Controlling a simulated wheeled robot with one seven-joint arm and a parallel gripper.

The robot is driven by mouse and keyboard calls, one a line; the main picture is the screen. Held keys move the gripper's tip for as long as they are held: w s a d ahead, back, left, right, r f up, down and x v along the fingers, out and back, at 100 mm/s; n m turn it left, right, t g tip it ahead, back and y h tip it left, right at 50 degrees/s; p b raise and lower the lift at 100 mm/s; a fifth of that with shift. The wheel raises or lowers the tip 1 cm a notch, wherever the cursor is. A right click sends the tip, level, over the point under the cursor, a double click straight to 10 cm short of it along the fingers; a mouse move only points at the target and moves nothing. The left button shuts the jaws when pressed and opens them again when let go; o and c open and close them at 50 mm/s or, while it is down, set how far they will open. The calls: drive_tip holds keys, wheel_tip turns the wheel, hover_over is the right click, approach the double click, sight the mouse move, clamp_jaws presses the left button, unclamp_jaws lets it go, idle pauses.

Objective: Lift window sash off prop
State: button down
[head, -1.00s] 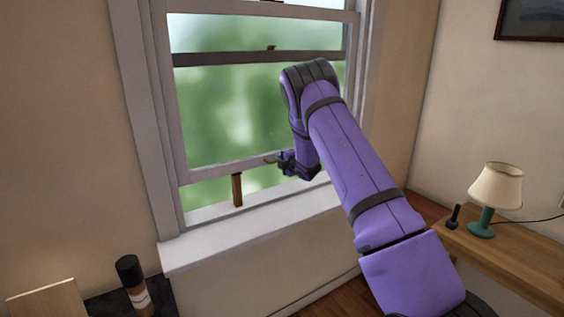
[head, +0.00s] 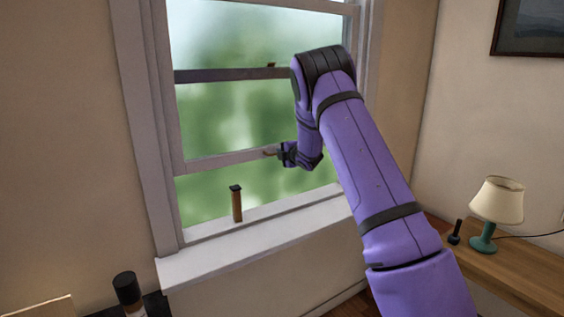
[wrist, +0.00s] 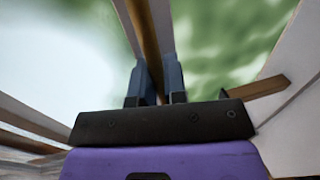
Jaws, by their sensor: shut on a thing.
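The window sash (head: 225,158) is raised, and its bottom rail is clear of the prop. The wooden prop (head: 237,205), with a dark cap, stands upright on the sill with a gap above it. My gripper (head: 277,153) is at the bottom rail, right of the prop. In the wrist view my gripper (wrist: 155,80) has its two fingers closed around a brown bar that looks like the sash's lift handle (wrist: 147,35). My arm hides the right part of the rail.
The white sill (head: 250,232) runs below the window. A side table (head: 510,265) with a lamp (head: 497,202) and a small dark object (head: 455,232) stands at right. A dark-topped cylinder (head: 127,290) is at lower left.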

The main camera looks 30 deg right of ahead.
drive_tip(key=c, duration=1.2)
unclamp_jaws()
drive_tip(key=shift+s, duration=0.1)
drive_tip(key=v, duration=1)
drive_tip(key=shift+s, duration=0.3)
